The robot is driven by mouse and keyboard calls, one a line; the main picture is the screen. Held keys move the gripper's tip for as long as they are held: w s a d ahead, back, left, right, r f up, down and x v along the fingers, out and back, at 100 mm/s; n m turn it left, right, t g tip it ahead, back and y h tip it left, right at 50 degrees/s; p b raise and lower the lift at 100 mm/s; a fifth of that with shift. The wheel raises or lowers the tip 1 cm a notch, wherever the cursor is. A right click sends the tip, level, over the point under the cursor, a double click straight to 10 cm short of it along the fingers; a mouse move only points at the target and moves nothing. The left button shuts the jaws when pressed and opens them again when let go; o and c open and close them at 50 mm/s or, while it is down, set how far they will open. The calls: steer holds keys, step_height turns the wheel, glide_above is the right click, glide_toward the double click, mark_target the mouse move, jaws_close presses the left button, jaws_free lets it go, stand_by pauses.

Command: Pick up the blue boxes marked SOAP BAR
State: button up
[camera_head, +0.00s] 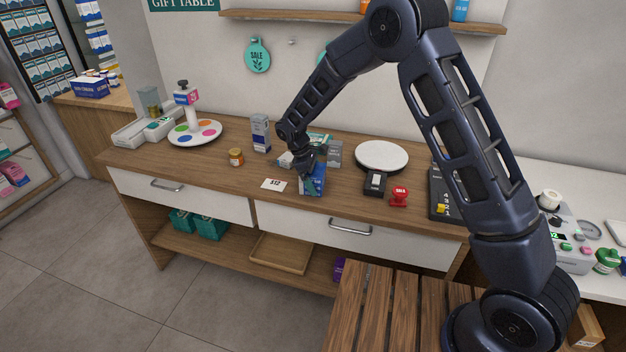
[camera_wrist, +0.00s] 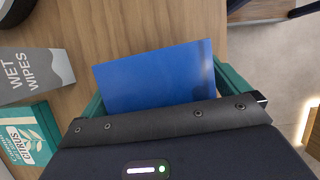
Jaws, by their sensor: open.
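A blue box (camera_head: 318,187) stands on the wooden counter near its front edge, below my arm's end. In the wrist view the plain blue face of the box (camera_wrist: 155,75) fills the space in front of my gripper. No lettering can be read on it. My gripper (camera_head: 311,184) is open, with its teal fingers (camera_wrist: 165,88) on either side of the box. I cannot tell whether the fingers touch it. The lower part of the box is hidden in the wrist view by the gripper body.
A grey wet wipes pack (camera_wrist: 28,75) and a teal citrus box (camera_wrist: 28,136) lie close beside the gripper. On the counter are a price card (camera_head: 273,184), an orange jar (camera_head: 236,157), a white round plate (camera_head: 382,156), a black device (camera_head: 375,184) and a red stamp (camera_head: 399,196).

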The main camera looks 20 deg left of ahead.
steer(key=c, duration=1)
